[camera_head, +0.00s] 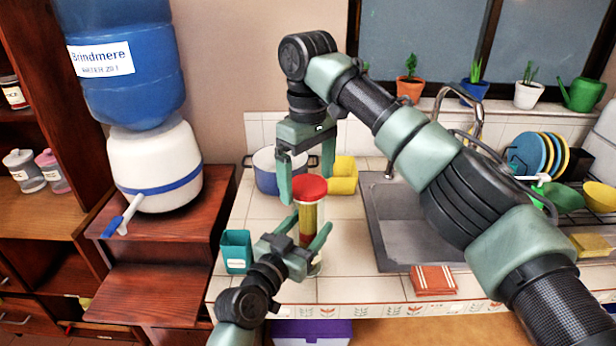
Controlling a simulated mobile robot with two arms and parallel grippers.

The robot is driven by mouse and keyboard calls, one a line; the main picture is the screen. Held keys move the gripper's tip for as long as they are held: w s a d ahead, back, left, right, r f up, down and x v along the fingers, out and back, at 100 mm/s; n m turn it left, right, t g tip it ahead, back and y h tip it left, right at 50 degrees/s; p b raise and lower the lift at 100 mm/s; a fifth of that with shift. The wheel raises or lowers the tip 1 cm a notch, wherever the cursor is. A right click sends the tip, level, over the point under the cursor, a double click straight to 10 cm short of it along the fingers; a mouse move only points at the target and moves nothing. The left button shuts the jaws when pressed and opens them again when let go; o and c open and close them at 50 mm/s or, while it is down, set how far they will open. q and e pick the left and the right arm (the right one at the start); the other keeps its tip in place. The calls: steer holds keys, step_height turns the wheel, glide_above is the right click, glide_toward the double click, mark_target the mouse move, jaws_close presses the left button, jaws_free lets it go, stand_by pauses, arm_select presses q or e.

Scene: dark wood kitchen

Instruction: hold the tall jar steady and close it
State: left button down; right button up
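The tall jar (308,218) stands upright on the tiled counter, with yellow and dark reddish contents showing through its clear wall. The red lid (310,187) is at its mouth; I cannot tell whether it is fully seated. My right gripper (307,185) reaches down from above, its fingers on either side of the lid and seemingly against it. My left gripper (305,233) comes in low from the front, its fingers on either side of the jar's body, seemingly closed on it. They partly hide the jar's lower part.
A teal cup (236,251) is at the counter's front left. The sink (400,238) and an orange cloth (434,280) are to the right. The counter's front edge is close.

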mark_target(300, 237)
step_height(300, 237, up, 8)
steer(key=shift+f, duration=0.25)
stand_by(0.4)
arm_select(q)
steer(key=shift+c, duration=1.4)
jaws_free()
steer(key=shift+s+a, duration=0.2)
steer(key=shift+s, duration=0.15)
arm_select(e)
steer(key=shift+f, duration=0.15)
arm_select(q)
steer(key=b+v, duration=0.1)
steer(key=v, duration=0.6)
arm_select(e)
steer(key=shift+f, duration=0.55)
